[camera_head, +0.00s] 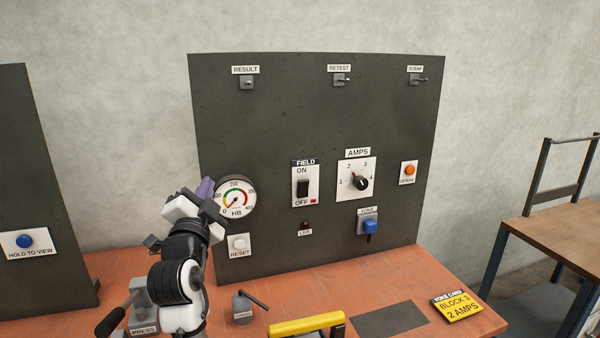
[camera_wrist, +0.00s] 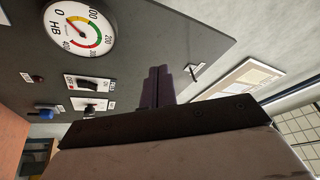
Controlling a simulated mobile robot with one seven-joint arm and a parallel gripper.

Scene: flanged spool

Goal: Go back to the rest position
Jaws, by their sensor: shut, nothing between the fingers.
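My gripper (camera_head: 206,188) is raised at the left edge of the dark upright panel (camera_head: 290,120), just left of and partly overlapping the HB gauge (camera_head: 236,198). Its purple fingers also show in the wrist view (camera_wrist: 157,84), pressed together with nothing between them. In the wrist view the gauge (camera_wrist: 80,28) is at upper left, apart from the fingers. I cannot tell how far the fingers are from the panel face. No spool is clearly visible.
The orange bench (camera_head: 295,277) carries a PRESS lever (camera_head: 142,304), a small grey lever unit (camera_head: 243,306), a yellow-handled item (camera_head: 307,323) and a yellow YOKE CARD (camera_head: 457,305). A second panel (camera_head: 35,180) stands left. A wooden-topped table (camera_head: 560,232) is right.

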